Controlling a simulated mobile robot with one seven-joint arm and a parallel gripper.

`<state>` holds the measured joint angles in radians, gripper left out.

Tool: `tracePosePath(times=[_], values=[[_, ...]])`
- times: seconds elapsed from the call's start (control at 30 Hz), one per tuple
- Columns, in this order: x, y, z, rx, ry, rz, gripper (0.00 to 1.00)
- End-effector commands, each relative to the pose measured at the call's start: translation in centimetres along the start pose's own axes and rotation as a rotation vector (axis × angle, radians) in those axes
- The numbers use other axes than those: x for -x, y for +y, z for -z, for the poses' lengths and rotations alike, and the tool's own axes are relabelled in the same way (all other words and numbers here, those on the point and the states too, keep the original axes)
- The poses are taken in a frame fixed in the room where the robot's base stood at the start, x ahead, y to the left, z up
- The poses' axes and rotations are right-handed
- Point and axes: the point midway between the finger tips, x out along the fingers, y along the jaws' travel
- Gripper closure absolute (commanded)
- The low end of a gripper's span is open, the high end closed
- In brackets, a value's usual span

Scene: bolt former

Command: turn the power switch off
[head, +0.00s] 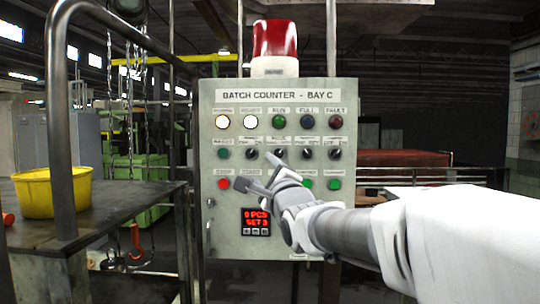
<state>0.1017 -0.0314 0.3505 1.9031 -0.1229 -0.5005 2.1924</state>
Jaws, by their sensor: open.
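The grey control panel (208,130), titled "BATCH COUNTER - BAY C", stands upright ahead. Its second row has several black rotary knobs, including a left one (251,153), a middle one (279,153) and one at the far right (335,154). Their small labels are too blurred to tell which is the power switch. My gripper (254,171) is open and empty in front of the panel, its fingers spread just below the left and middle knobs. I cannot tell whether it touches the panel. My gripper and arm hide part of the lower rows.
Two white lamps (250,121) at the top left are lit. A red button (224,183) and green buttons (334,184) sit in the third row, above a red display (256,216). A red beacon (275,38) tops the panel. A bench (120,200) with a yellow bucket (52,193) stands left.

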Motion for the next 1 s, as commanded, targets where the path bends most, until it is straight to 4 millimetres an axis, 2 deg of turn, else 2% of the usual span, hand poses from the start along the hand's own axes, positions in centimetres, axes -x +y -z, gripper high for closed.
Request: tracePosePath(times=[0.4,0.6,0.8,1.0], values=[[-7.0,-0.1,-0.1,-0.003,0.0,-0.002,0.35],[-9.7,-0.1,-0.1,-0.001,0.0,-0.002,0.35],[-11.1,0.0,0.0,0.0,0.001,-0.001,0.35],[-11.4,0.0,0.0,0.002,0.001,0.0,0.35]])
